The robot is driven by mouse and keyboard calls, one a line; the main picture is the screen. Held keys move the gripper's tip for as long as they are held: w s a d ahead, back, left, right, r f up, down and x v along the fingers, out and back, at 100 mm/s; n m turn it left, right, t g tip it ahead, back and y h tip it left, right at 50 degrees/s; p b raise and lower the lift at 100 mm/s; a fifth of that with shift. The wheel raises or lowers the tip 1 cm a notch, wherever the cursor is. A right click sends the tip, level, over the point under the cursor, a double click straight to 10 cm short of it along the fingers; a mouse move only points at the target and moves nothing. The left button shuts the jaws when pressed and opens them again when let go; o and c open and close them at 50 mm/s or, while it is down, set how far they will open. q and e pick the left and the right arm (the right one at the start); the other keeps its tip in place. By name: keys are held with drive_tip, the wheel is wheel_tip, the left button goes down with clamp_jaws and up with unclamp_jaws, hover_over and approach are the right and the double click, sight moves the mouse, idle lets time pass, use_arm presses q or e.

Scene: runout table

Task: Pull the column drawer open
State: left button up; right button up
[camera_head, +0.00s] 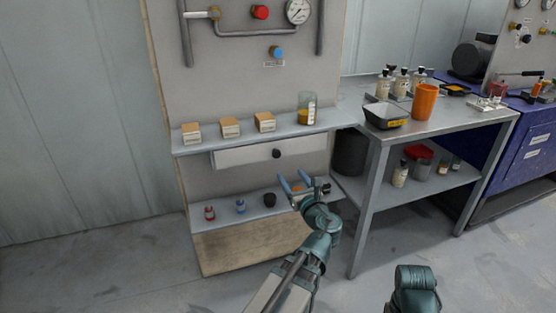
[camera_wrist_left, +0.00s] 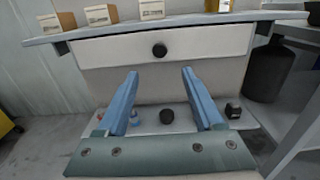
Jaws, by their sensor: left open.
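The column drawer (camera_head: 240,156) is a pale grey front under the upper shelf of the panel and looks shut. Its round black knob (camera_head: 276,153) sits mid-front. In the left wrist view the drawer front (camera_wrist_left: 215,41) spans the upper part, with the knob (camera_wrist_left: 159,50) near the middle. My left gripper (camera_head: 294,180) is open and empty, below and in front of the drawer. In the left wrist view its two blue fingers (camera_wrist_left: 160,75) stand wide apart, their tips just below the knob in the picture, not touching it. My right gripper does not show.
The upper shelf (camera_head: 185,148) holds small boxes (camera_head: 230,127) and a jar (camera_head: 307,108). The lower shelf (camera_head: 225,220) holds a red bottle (camera_head: 209,213), a blue bottle (camera_head: 240,206) and a black item (camera_head: 269,200). A metal table (camera_head: 440,122) stands at the right, with a dark bin (camera_head: 349,152) beside the panel.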

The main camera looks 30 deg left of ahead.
sight(277, 155)
use_arm(q)
drive_tip(key=x, duration=1.2)
drive_tip(key=shift+w+a, duration=0.1)
drive_tip(key=shift+a, duration=0.1)
clamp_jaws()
idle(0.9)
